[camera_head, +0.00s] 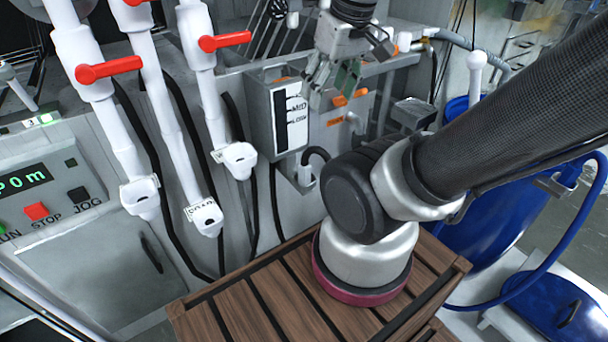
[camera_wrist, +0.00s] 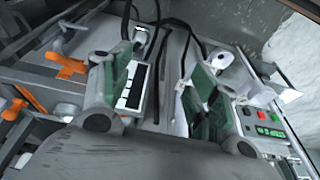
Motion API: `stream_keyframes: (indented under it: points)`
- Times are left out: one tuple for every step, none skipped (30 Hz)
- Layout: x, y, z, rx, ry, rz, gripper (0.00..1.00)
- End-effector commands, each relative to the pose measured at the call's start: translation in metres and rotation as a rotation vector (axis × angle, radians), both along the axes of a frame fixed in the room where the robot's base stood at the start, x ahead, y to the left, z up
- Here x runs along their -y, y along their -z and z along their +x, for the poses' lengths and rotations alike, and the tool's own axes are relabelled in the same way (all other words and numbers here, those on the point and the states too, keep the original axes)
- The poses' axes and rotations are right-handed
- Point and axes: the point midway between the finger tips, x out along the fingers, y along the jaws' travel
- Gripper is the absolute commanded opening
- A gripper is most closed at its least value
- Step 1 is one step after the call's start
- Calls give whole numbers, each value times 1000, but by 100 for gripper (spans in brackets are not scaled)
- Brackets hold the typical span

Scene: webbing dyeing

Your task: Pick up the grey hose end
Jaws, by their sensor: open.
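My gripper (camera_head: 335,82) is open and empty, in front of the grey box with the MID/LOW level gauge (camera_head: 291,118). In the wrist view its two green-padded fingers (camera_wrist: 157,92) stand wide apart, and the gauge (camera_wrist: 135,88) shows beside the left finger. Below the box, a short black hose bends into a light grey fitting (camera_head: 305,174), apart from my gripper. A similar pale fitting (camera_wrist: 141,35) shows beyond the left finger in the wrist view. I cannot tell for certain which part is the grey hose end.
White pipes with red valve handles (camera_head: 110,69) end in labelled cups (camera_head: 207,217) at the left. A control panel (camera_head: 40,205) stands far left. Orange handles (camera_head: 350,97) stick out near my gripper. A blue barrel (camera_head: 490,235) and blue hose (camera_head: 540,268) are at the right.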

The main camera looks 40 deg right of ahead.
Motion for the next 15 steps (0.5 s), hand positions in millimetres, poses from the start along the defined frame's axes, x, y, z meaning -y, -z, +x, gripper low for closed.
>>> stream_keyframes:
  points:
    - [3, 12, 3, -60, 12, 1, 61]
    - [4, 19, 5, -96, 20, 4, 61]
    - [7, 29, 8, -148, 30, 6, 61]
    - [9, 37, 11, -188, 38, 8, 61]
    - [11, 45, 14, -225, 46, 11, 61]
    - [13, 55, 20, -269, 57, 14, 61]
    - [15, 64, 24, -298, 63, 16, 61]
    - [18, 72, 29, -325, 68, 18, 61]
    - [21, 85, 35, -360, 75, 22, 61]
    - [23, 94, 40, -382, 77, 25, 61]
    - [26, 104, 45, -404, 81, 27, 61]
    - [29, 118, 51, -431, 84, 31, 61]
    - [32, 129, 56, -448, 86, 33, 61]
    - [34, 140, 61, -465, 88, 36, 61]
    - [37, 156, 68, -485, 88, 40, 61]
